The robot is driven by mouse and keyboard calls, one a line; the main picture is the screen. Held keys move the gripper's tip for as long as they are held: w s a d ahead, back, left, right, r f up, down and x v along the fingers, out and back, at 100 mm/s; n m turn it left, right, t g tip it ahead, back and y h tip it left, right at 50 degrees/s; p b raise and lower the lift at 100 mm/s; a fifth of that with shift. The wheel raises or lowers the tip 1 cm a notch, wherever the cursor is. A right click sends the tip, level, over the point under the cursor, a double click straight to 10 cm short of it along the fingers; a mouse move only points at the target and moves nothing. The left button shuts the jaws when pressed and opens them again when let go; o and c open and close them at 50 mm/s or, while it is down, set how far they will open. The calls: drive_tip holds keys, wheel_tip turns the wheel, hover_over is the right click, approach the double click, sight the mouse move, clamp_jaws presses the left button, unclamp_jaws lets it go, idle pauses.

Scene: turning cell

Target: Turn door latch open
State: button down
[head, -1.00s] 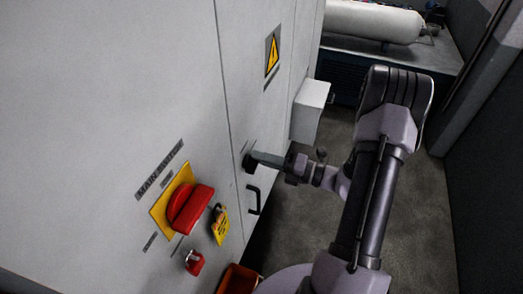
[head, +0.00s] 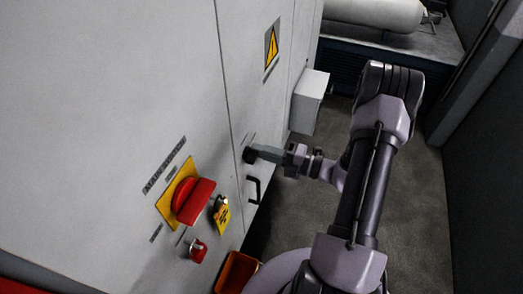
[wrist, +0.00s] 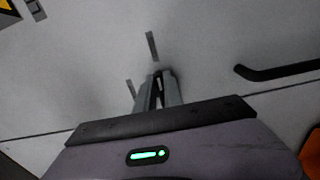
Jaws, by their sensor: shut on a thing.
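The door latch (head: 249,155) is a small dark knob on the light grey cabinet door (head: 262,100), above a black pull handle (head: 254,190). My gripper (head: 257,153) reaches it from the right, with its fingers pointing at the door. In the wrist view my gripper (wrist: 158,77) has its fingers close together around a dark narrow piece, the latch (wrist: 159,84). The fingers hide most of the latch, so its exact angle is hard to tell. The pull handle (wrist: 280,71) is to the right there, apart from the fingers.
A red main switch (head: 190,198) on a yellow plate, with a padlock and yellow tag (head: 221,214), is on the panel left of the door. A grey box (head: 309,101) sticks out beyond the latch. An orange bin (head: 237,272) is below. Floor is clear to the right.

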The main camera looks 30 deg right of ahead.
drive_tip(key=c, duration=1.5)
unclamp_jaws()
drive_tip(key=shift+o, duration=0.2)
drive_tip(key=b+v, duration=0.1)
drive_tip(key=v, duration=1.6)
drive_tip(key=shift+s, duration=0.2)
drive_tip(key=shift+d+f, duration=0.1)
drive_tip(key=shift+d, duration=0.05)
